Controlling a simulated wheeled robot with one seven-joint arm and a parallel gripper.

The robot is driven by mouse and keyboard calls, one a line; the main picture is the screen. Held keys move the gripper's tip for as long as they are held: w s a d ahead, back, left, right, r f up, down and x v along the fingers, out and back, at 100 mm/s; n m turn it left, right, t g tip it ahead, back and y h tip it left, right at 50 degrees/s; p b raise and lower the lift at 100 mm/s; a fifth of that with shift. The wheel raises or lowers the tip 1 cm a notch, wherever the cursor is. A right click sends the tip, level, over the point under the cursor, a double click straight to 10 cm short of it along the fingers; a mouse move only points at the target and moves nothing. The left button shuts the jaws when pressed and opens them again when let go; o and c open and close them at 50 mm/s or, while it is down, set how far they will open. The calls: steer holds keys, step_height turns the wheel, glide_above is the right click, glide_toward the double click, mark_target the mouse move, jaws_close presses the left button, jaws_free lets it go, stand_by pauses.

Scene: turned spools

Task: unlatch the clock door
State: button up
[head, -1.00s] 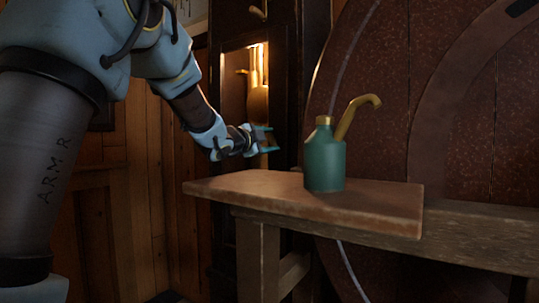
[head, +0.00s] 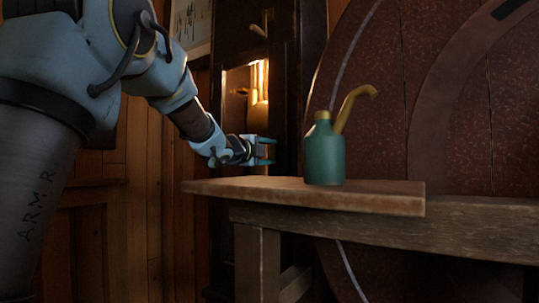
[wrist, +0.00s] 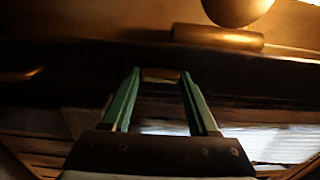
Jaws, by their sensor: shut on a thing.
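The tall dark clock case (head: 285,85) stands behind the bench, with a warmly lit opening showing brass parts (head: 254,85) inside. My gripper (head: 268,150) is at the lower part of this case. In the wrist view, the two teal fingers of my gripper (wrist: 160,82) are apart, with a small brass piece (wrist: 160,75) between their tips. They are shut on this piece, which looks like the door latch. It sits against a dark horizontal rail (wrist: 60,65). The head view does not show the piece clearly.
A wooden bench (head: 380,202) stands in front of the case. A green oil can (head: 324,155) with a brass spout stands on it, right of my gripper. A large reddish-brown round panel (head: 440,110) fills the right. Wood panelling (head: 140,200) lines the left.

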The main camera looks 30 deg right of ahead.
steer(key=o, duration=1.4)
steer(key=v, duration=1.1)
steer(key=shift+w, duration=0.1)
